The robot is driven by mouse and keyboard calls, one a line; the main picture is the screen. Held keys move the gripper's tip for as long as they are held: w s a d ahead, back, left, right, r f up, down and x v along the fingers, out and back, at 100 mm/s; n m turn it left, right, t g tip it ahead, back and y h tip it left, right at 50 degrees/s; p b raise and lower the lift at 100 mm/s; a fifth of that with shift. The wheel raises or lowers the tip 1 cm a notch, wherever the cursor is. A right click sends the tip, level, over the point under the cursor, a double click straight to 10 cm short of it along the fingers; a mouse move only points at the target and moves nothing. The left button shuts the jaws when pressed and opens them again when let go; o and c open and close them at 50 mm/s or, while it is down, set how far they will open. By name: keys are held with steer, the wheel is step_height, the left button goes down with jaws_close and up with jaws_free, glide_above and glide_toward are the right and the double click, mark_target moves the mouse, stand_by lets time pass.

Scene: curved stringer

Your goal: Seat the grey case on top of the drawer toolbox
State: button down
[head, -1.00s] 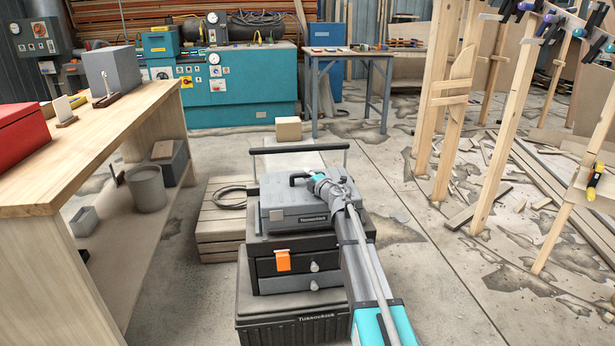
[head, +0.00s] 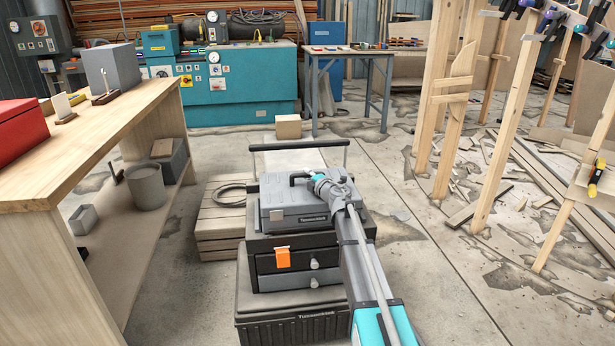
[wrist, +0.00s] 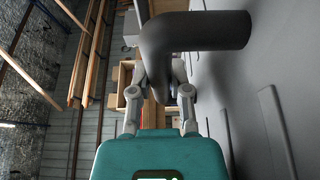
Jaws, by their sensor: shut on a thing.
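The grey case (head: 290,210) lies flat over the top of the black and grey drawer toolbox (head: 330,261), which has an orange latch on its front. The case covers most of the toolbox top. I cannot tell whether they touch or a thin gap remains. My gripper (head: 320,184) is at the case's dark handle and shut on it. In the wrist view my gripper (wrist: 158,88) has its fingers at the dark handle (wrist: 195,33), with the grey case lid (wrist: 270,80) filling the right side. The fingertips are partly hidden behind the handle.
The drawer toolbox stands on a black lower box (head: 300,326) with a cart push bar (head: 300,147) behind. A wooden workbench (head: 100,140) is at left, a slatted crate (head: 222,220) beside the stack. Timber frames (head: 500,120) stand at right. Floor between stack and frames is mostly clear.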

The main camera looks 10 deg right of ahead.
steer(key=shift+f, duration=0.2)
steer(key=c, duration=0.5)
jaws_free()
steer(key=shift+v, duration=6.05)
steer(key=shift+s, duration=0.1)
